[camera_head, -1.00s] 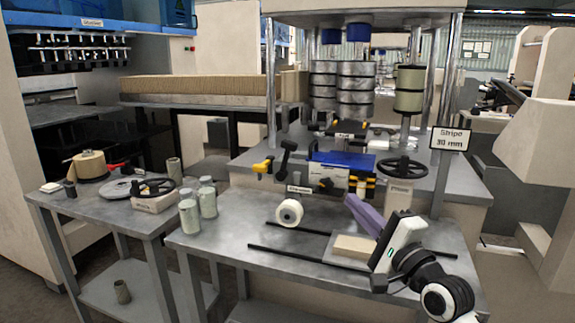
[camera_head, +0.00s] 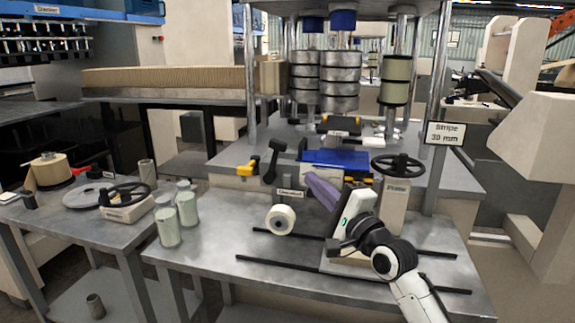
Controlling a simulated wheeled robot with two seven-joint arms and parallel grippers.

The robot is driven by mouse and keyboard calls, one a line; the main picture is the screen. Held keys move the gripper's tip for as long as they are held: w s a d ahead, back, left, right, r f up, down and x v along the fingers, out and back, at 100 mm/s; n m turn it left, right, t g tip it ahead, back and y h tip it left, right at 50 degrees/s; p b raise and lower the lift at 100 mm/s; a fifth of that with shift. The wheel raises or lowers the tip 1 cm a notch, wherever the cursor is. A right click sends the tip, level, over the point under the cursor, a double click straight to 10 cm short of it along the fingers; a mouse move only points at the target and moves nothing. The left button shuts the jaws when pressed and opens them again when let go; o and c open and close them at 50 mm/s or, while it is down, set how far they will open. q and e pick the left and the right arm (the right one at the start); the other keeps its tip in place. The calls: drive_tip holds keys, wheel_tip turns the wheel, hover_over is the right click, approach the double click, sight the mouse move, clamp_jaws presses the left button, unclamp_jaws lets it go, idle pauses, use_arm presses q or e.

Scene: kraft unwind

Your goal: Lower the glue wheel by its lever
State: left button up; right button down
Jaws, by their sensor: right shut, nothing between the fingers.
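A black lever (camera_head: 272,162) with a thick dark head stands upright at the front edge of the machine bed, behind a small label plate (camera_head: 290,193) too small to read surely. The glue wheel is not clearly identifiable. My right gripper (camera_head: 310,180), with purple fingers, reaches in from the lower right. It is shut and empty, its tips in front of the blue block (camera_head: 345,158) and to the right of the lever, apart from it in the picture. The fingers hide part of the block's front. My left gripper is not in view.
A black handwheel (camera_head: 398,167) stands on a pedestal to the right, near the "Stripe 30 mm" sign (camera_head: 445,133). A yellow-ended part (camera_head: 246,168) lies left of the lever. A white roll (camera_head: 280,219) and black rails (camera_head: 340,274) lie on the front table. Glue-coloured jars (camera_head: 168,226) stand left.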

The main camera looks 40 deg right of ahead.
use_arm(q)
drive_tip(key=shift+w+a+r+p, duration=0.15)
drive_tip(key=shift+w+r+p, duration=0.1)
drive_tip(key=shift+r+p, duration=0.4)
use_arm(e)
drive_tip(key=w+a+r, duration=0.2)
drive_tip(key=w, duration=0.6)
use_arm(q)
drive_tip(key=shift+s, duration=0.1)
use_arm(e)
drive_tip(key=shift+w+a, duration=0.1)
drive_tip(key=shift+a, duration=0.05)
